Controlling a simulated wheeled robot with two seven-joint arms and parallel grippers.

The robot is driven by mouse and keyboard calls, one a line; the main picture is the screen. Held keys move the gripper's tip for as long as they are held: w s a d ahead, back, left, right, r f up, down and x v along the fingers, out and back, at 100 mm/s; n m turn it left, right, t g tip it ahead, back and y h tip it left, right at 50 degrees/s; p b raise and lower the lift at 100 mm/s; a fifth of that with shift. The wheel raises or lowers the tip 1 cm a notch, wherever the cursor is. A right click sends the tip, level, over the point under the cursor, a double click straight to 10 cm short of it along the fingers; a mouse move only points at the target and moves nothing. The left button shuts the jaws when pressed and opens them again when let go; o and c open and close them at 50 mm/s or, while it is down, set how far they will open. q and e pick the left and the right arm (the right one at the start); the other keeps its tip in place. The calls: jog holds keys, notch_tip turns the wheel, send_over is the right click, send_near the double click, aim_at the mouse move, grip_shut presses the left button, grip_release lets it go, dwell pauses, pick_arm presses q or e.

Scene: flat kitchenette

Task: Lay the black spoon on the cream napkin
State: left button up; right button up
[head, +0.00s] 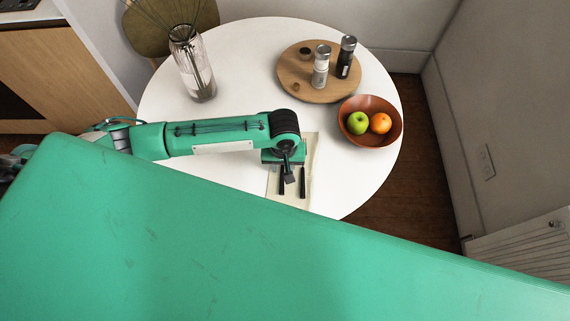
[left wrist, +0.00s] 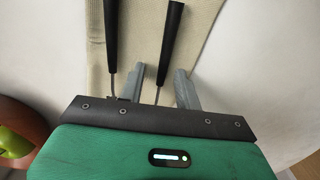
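The cream napkin (head: 311,150) lies on the white round table, partly hidden by my left gripper (head: 288,178). It also fills the upper middle of the left wrist view (left wrist: 142,30). Two black-handled utensils lie on it, roughly side by side: one on the left (head: 281,184) and one on the right (head: 303,184) in the head view. Their heads are hidden under my gripper, so I cannot tell which is the spoon. In the left wrist view, my open fingers (left wrist: 160,70) stand either side of one utensil's thin stem (left wrist: 171,40); the other utensil (left wrist: 112,35) is outside them.
A brown bowl (head: 352,107) with a green apple (head: 357,123) and an orange (head: 380,123) stands right of the napkin. A round wooden board (head: 297,88) with shakers is behind. A glass vase (head: 193,70) stands at the back left. The white table (head: 246,60) is clear between them.

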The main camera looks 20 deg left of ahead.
aim_at(284, 167)
pick_arm(q)
notch_tip(284, 167, up, 13)
jog(key=shift+w, duration=0.2)
jog(key=shift+d+f, duration=0.1)
jog(key=shift+f, duration=0.05)
dwell(0.4)
